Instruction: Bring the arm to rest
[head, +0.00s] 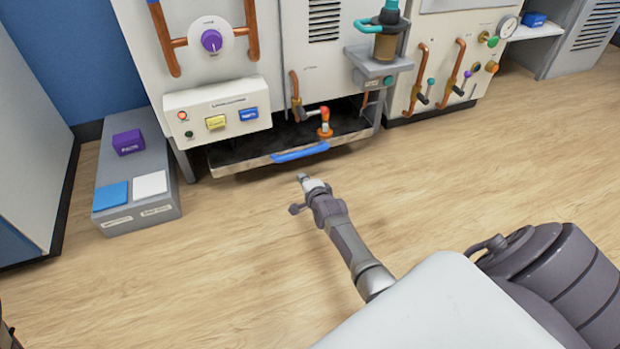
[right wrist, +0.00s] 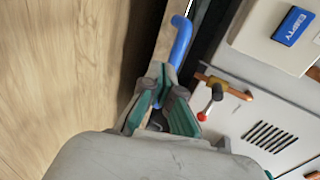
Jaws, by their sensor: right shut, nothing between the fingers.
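My right arm reaches in from the lower right of the head view. Its right gripper (head: 303,178) is shut and empty, over the wooden floor just in front of a pull-out tray (head: 240,160) with a blue handle (head: 300,151). In the right wrist view, the closed fingers (right wrist: 163,80) point toward the blue handle (right wrist: 181,40). A small gap shows between fingertips and handle in the head view. I do not see my left gripper clearly; only a dark sliver shows at the lower left corner.
A white machine (head: 215,75) with a purple knob and coloured buttons stands ahead. A grey low bench (head: 140,205) with purple, blue and white blocks is at left. Another panel with copper pipes (head: 420,80) is at right. The wooden floor (head: 480,170) between is clear.

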